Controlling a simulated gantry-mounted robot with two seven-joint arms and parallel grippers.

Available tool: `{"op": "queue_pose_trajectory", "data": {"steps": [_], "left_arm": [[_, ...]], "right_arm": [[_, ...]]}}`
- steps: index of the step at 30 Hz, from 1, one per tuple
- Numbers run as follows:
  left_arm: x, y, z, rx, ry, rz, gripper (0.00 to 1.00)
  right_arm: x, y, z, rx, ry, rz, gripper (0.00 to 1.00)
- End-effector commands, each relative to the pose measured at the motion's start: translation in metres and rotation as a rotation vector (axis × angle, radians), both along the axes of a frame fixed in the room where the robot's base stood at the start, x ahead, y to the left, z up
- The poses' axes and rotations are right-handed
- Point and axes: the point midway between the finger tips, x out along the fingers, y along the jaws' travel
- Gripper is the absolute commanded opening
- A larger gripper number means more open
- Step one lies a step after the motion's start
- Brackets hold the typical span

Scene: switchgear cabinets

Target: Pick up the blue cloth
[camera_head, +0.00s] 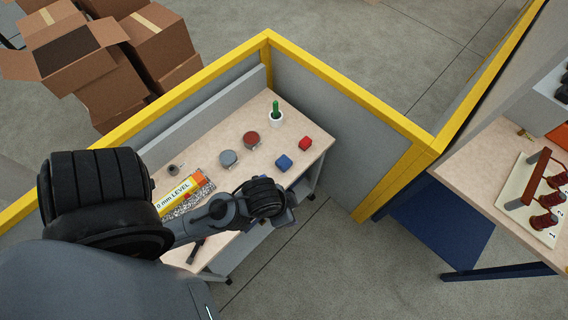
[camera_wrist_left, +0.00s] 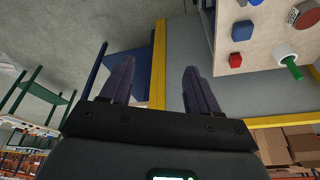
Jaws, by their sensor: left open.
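The blue cloth (camera_head: 284,162) is a small folded square lying on the wooden worktable (camera_head: 262,118). A similar red cloth (camera_head: 305,143) lies just to its right and farther back. In the left wrist view the blue cloth (camera_wrist_left: 242,30) shows at the upper right, with the red cloth (camera_wrist_left: 235,61) below it. My left gripper (camera_wrist_left: 158,68) is open and empty, its two dark fingers apart and away from both cloths. In the head view its wrist is over the table's front edge, nearer than the blue cloth, and mostly hides the fingers. My right gripper is not in view.
Yellow-topped grey partitions (camera_head: 340,85) enclose the back. Another bench (camera_head: 490,175) stands at the right.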

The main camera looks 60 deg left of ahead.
Motion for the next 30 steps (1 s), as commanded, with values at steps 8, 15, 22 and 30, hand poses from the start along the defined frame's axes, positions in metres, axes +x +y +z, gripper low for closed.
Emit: {"op": "queue_pose_trajectory", "data": {"steps": [8, 15, 22, 30], "left_arm": [[0.000, 0.001, 0.000, 0.004, -0.001, -0.002, 0.81], [0.000, 0.003, 0.000, 0.013, 0.000, -0.007, 0.94], [0.004, 0.002, 0.001, -0.006, -0.021, 0.030, 0.94], [0.033, -0.054, -0.009, -0.109, -0.222, -0.096, 0.94]], "right_arm": [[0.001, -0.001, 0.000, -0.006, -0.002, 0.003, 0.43], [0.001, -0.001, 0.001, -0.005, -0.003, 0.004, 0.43], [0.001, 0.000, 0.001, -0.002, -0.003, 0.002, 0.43], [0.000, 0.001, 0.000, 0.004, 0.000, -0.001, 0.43]]}}
